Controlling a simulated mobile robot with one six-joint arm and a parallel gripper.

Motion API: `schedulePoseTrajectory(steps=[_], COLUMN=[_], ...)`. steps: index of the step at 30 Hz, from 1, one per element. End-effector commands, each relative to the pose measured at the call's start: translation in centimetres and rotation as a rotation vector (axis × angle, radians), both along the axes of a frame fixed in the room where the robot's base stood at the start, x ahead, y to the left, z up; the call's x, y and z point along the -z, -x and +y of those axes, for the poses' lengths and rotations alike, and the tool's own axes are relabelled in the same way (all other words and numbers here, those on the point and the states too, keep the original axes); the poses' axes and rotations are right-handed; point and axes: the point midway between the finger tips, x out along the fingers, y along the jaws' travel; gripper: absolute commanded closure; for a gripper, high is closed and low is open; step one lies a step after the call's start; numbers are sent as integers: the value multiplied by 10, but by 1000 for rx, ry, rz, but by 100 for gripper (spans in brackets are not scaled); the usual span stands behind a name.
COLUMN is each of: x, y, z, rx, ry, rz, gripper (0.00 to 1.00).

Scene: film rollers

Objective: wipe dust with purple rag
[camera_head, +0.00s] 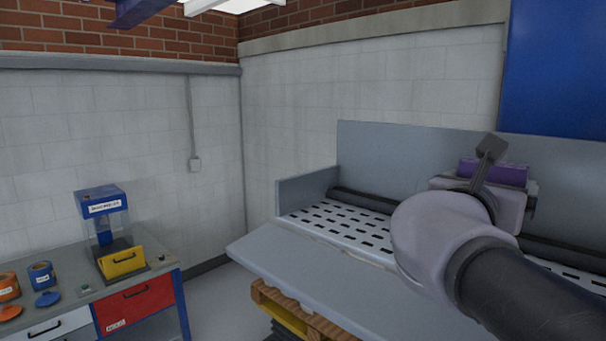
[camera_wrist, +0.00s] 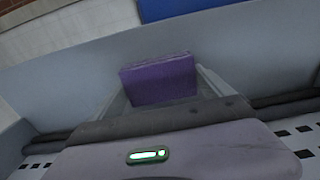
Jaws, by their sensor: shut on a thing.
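The purple rag (camera_wrist: 160,80) is a block-shaped purple piece held between the fingers of my gripper (camera_wrist: 158,88) in the wrist view. In the head view the rag (camera_head: 493,172) shows just beyond my wrist, and my gripper (camera_head: 490,185) is partly hidden by my own arm. My gripper is shut on the rag and holds it up in front of the grey back panel of the machine (camera_head: 372,160). Dust cannot be made out in either view.
The machine has a slotted white bed (camera_head: 340,222), a dark roller (camera_head: 358,203) and a grey front ledge (camera_head: 300,262) above a wooden pallet (camera_head: 290,305). A workbench (camera_head: 85,293) with a blue-topped device (camera_head: 103,215) stands at left. Floor shows between them.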

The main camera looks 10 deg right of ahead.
Motion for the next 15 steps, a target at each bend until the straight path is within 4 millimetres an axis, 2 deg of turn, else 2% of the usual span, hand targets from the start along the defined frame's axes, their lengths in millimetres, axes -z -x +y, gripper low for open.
schedulePoseTrajectory(steps=[6,15], x=[0,0], y=[21,38], z=[-15,-27], rx=[5,7], ry=[0,0], rz=[-1,-2], gripper=[42,42])
